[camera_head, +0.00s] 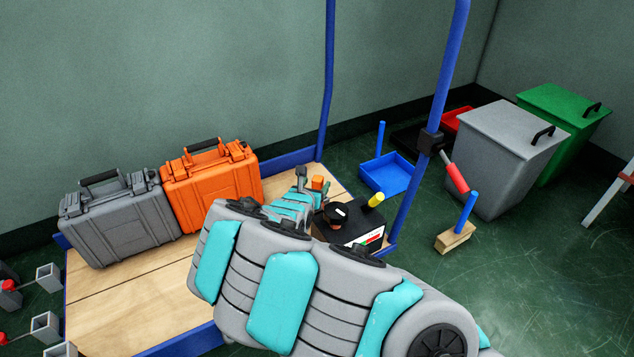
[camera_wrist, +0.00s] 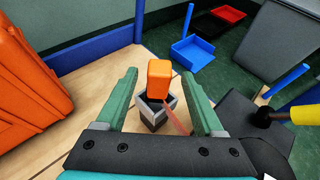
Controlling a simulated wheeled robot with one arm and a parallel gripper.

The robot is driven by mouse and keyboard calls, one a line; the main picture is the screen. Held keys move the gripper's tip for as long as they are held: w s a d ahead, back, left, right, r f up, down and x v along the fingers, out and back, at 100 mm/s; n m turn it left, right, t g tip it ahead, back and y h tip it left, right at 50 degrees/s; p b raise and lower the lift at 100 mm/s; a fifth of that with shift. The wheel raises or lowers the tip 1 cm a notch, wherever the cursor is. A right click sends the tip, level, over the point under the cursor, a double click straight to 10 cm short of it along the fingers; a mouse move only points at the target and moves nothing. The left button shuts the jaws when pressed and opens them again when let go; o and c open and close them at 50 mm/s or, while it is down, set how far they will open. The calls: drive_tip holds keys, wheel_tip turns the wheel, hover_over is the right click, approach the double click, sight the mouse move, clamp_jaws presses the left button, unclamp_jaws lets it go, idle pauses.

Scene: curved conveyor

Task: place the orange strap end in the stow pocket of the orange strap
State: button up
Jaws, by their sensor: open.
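The orange strap end (camera_wrist: 158,78) is a small orange block between my fingers in the wrist view. It stands upright at the mouth of a grey, square stow pocket (camera_wrist: 152,119); its lower part is hidden by the pocket rim, and how deep it sits cannot be told. A thin reddish strap (camera_wrist: 176,121) runs from there toward my palm. My gripper (camera_wrist: 159,74) is open, with a green finger on either side of the block and visible gaps. In the head view, the strap end (camera_head: 318,183) shows small beyond my arm, which hides most of the pocket.
An orange case (camera_head: 212,181) and a grey case (camera_head: 118,221) stand on the wooden deck (camera_head: 120,300) at left. A black box (camera_head: 359,233) with a yellow-topped post (camera_head: 376,200) stands close on the right. Blue uprights (camera_head: 328,80) rise from the cart. A blue tray (camera_head: 387,174) lies beyond.

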drive_tip(key=v, duration=0.8)
drive_tip(key=shift+s+r, duration=0.2)
drive_tip(key=shift+s, duration=0.15)
